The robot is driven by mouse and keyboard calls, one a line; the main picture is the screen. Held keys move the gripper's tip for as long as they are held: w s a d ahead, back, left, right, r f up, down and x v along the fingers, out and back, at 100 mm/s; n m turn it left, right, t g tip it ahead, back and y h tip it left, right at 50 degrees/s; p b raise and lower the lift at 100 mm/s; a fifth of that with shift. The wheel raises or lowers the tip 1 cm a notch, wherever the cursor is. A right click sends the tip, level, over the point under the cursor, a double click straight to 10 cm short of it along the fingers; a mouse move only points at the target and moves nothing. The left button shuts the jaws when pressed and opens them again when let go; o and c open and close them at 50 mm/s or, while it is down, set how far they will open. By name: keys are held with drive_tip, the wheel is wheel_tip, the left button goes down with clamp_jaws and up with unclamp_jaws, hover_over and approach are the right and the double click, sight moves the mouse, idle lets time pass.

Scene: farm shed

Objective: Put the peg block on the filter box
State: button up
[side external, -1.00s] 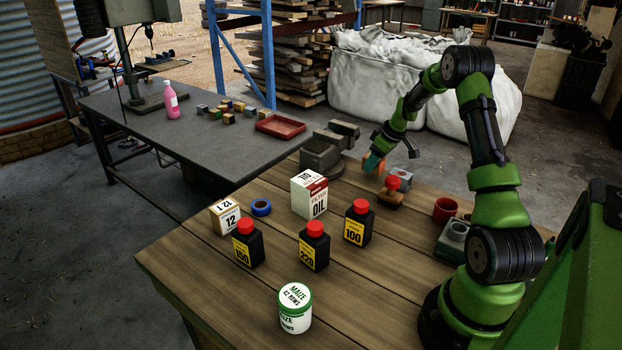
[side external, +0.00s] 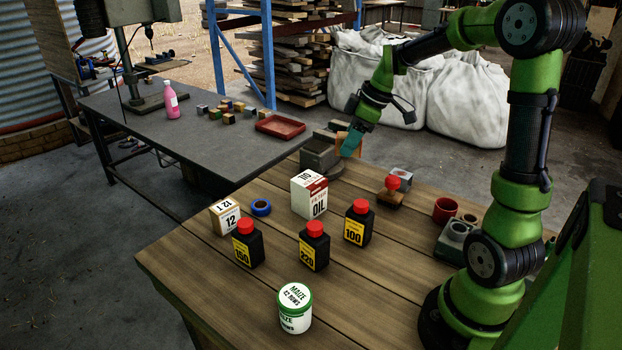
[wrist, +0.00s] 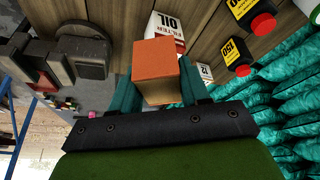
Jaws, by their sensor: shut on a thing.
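My gripper (side external: 352,141) has teal fingers shut on an orange block, which I take to be the peg block (wrist: 155,66). In the wrist view the block sits between the two fingers; any peg or hole on it is hidden. In the side view the gripper holds it in the air near the grey vise, and the fingers mostly hide it. The filter box (side external: 309,197) is a white and red carton marked 110 and OIL, upright on the wooden table. It lies to the left of and nearer the camera than my gripper. It also shows in the wrist view (wrist: 166,24), partly behind the block.
A grey vise (side external: 319,157) stands behind the filter box. Black bottles with red caps (side external: 358,222) stand in front of it. A blue tape ring (side external: 261,207) and a smaller carton (side external: 225,217) are to its left. A red-handled stamp (side external: 391,192) is to its right.

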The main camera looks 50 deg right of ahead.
drive_tip(key=s+a+f+n, duration=0.1)
drive_tip(key=s+a, duration=0.1)
drive_tip(key=s+a+f+n, duration=0.1)
drive_tip(key=s+a, duration=0.1)
drive_tip(key=a, duration=0.1)
drive_tip(key=s+a+f+n+y, duration=0.1)
drive_tip(key=s+a, duration=0.2)
drive_tip(key=shift+s+a+f+n+g, duration=0.1)
drive_tip(key=shift+a+n+g, duration=0.2)
drive_tip(key=shift+g, duration=0.1)
hover_over(304, 180)
drive_tip(key=d, duration=0.1)
drive_tip(key=shift+s+d+f, duration=0.1)
drive_tip(key=shift+s+f, duration=0.3)
drive_tip(key=shift+f, duration=0.35)
drive_tip(key=shift+s+f, duration=0.1)
drive_tip(key=shift+f, duration=1.6)
drive_tip(key=shift+f, duration=0.15)
drive_tip(key=o, duration=1.1)
